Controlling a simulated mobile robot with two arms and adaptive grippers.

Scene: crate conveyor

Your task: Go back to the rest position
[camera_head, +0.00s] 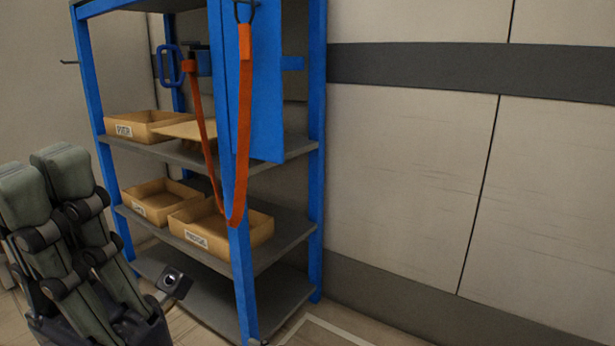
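My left gripper (45,178) is at the lower left of the head view, its padded grey-green fingers pointing up. The fingers stand close together and overlap in this view, so I cannot tell whether they are open or shut. I see no object held in it. It is in front of and to the left of the blue shelf rack (318,160), with a visible gap at the fingertips. My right gripper is not in view.
Cardboard bins stand on the rack's shelves: one higher up (145,133) and two lower (160,210) (195,240). An orange strap (245,130) hangs on the rack's front right side. A bare panelled wall (410,190) fills the right.

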